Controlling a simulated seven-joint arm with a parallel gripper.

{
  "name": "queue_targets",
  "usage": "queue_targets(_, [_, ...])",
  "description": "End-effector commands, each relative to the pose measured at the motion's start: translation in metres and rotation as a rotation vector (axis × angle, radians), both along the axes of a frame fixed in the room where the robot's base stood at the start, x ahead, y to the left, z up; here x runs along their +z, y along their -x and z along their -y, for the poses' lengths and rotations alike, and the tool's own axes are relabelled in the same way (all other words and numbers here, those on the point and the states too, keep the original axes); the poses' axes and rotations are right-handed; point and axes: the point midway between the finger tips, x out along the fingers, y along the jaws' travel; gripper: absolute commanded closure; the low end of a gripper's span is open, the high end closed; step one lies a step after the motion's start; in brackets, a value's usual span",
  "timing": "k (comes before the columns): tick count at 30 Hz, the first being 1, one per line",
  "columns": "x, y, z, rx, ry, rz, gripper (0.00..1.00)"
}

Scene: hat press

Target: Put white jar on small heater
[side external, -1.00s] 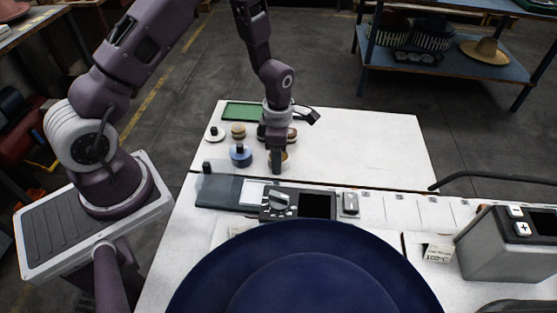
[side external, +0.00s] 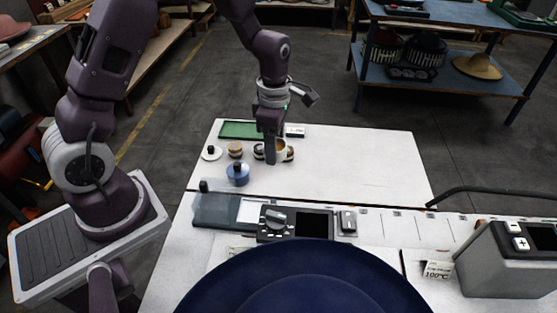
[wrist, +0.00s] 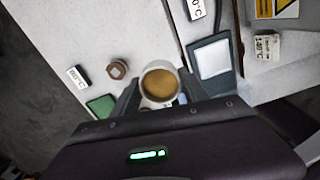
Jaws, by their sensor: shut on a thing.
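My gripper (side external: 272,158) is shut on the white jar (side external: 282,147), whose open top shows tan-brown contents. In the wrist view the jar (wrist: 160,86) sits between the two fingers (wrist: 160,98), seen from above, with a pale rim. In the side view the fingers hide part of it, and it appears raised above the white table. A flat dark slab with a pale square pad lies nearer the front edge in the side view (side external: 222,210) and at upper right in the wrist view (wrist: 222,86); it may be the small heater, but I cannot tell for sure.
A blue jar (side external: 237,174), a tan jar (side external: 235,149) and a white lid with a black knob (side external: 211,154) stand left of my gripper. A green tray (side external: 240,129) lies behind. A knobbed control box (side external: 274,219) and big blue disc (side external: 300,285) are in front.

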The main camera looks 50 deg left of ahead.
Motion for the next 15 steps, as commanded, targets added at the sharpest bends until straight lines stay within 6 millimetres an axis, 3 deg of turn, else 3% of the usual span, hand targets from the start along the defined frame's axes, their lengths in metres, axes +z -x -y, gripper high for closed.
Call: queue_targets(15, [0.040, 0.010, -0.004, -1.759, 0.000, 0.003, 1.00])
